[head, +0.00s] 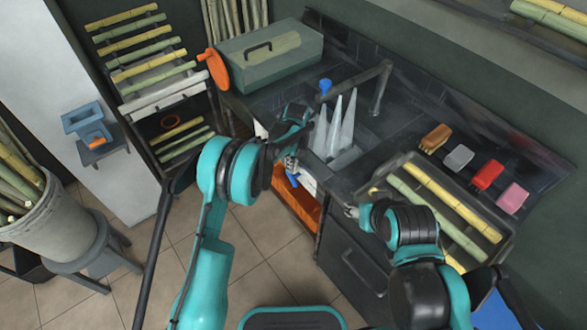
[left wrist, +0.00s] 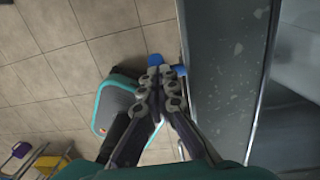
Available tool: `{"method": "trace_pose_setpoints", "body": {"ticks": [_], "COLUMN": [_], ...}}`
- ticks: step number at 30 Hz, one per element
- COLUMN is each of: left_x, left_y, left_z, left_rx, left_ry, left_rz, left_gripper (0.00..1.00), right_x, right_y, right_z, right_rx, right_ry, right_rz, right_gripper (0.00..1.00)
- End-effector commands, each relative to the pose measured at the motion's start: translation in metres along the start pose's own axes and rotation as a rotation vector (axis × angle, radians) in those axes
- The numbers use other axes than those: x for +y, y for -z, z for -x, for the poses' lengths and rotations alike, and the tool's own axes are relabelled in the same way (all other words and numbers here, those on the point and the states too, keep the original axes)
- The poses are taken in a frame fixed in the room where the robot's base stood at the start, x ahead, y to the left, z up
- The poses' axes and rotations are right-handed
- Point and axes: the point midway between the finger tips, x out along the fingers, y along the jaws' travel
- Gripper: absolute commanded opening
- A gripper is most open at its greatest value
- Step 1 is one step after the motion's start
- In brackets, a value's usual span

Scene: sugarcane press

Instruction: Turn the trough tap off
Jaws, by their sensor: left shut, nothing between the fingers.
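A blue tap lever (head: 292,181) shows low at the front of the counter, beside the sink's left end. My left gripper (head: 291,163) is at this lever, its fingers shut and empty. In the left wrist view, the shut fingertips (left wrist: 163,70) overlap the blue lever (left wrist: 178,70), with blue showing on both sides; I cannot tell whether they touch. A second blue knob (head: 326,86) sits at the end of the dark pipe over the sink. Pale pointed shapes (head: 335,130) stand in the sink below it. My right gripper (head: 352,211) is near the counter front; its fingers are too small to judge.
A tray of cane pieces (head: 500,243) and several coloured blocks (head: 487,175) lie on the right counter. A green box (head: 268,60) and orange wheel (head: 216,70) are at the back.

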Motion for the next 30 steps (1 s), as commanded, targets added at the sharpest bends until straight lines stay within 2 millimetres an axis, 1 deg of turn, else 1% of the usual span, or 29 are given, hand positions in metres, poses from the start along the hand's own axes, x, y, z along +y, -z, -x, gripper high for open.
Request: {"method": "trace_pose_setpoints", "body": {"ticks": [6, 15, 30], "left_x": [0.0, -0.001, -0.001], "left_y": [-0.011, -0.022, -0.028], "left_z": [-0.005, -0.011, -0.016], "left_rx": [0.013, 0.012, 0.012], "left_ry": [0.0, 0.0, 0.0], "left_rz": [-0.001, -0.001, -0.002], "left_gripper": [0.0, 0.0, 0.0], "right_x": [0.0, 0.0, 0.0], "right_y": [-0.001, -0.003, -0.004], "right_z": [-0.002, -0.004, -0.006], "right_rx": [0.0, 0.0, 0.0], "right_ry": [0.0, 0.0, 0.0], "right_rz": [0.0, 0.0, 0.0], "right_gripper": [0.52, 0.52, 0.52]}}
